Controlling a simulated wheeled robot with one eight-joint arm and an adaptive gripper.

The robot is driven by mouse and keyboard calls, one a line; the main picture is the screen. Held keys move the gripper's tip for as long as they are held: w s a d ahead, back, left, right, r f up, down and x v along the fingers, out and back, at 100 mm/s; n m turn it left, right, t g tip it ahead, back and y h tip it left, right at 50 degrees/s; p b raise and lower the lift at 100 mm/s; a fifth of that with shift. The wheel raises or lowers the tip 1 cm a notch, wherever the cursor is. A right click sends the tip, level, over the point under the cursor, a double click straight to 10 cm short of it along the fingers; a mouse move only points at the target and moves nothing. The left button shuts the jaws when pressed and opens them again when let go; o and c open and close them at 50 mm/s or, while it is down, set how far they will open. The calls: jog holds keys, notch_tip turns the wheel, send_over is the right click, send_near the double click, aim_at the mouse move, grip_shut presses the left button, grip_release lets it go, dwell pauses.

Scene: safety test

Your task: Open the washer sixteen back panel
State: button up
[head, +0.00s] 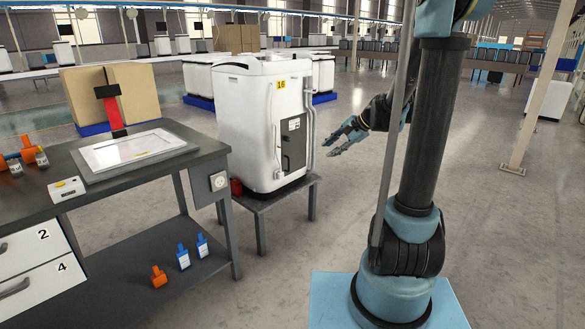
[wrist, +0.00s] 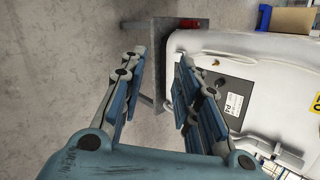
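The washer (head: 243,115), a white unit with a yellow "16" label (head: 280,84), stands on a small grey table (head: 285,193). Its dark grey back panel (head: 294,152) faces right and looks closed. The panel also shows in the wrist view (wrist: 218,85), partly hidden by a finger. My gripper (head: 330,147) is to the right of the washer in the head view, apart from the panel, with its fingers pointing left.
A dark workbench (head: 180,160) with drawers stands at the left, with a white tray (head: 133,150) on top. Pipes (head: 309,110) run down the washer's right side. A small red object (head: 236,187) sits beside the washer's base. Floor is clear between washer and arm.

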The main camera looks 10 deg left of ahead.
jog(key=w+a+f+m+t+y, duration=0.1)
jog(key=w+a+f+m+y, duration=0.3)
jog(key=w, duration=0.6)
jog(key=w+f+m+t+y, duration=0.1)
jog(key=w+f+m, duration=0.2)
jog(key=w+f, duration=0.45)
jog(key=w+f+m+t+y, duration=0.25)
jog(key=w+f+m, duration=0.5)
jog(key=f, duration=0.55)
jog(key=x, duration=1.7)
jog(key=shift+w+r+n, duration=0.2)
jog(key=shift+w+n, duration=0.05)
jog(key=shift+n, duration=0.2)
jog(key=shift+y, duration=0.25)
jog(key=shift+c, duration=0.2)
grip_shut()
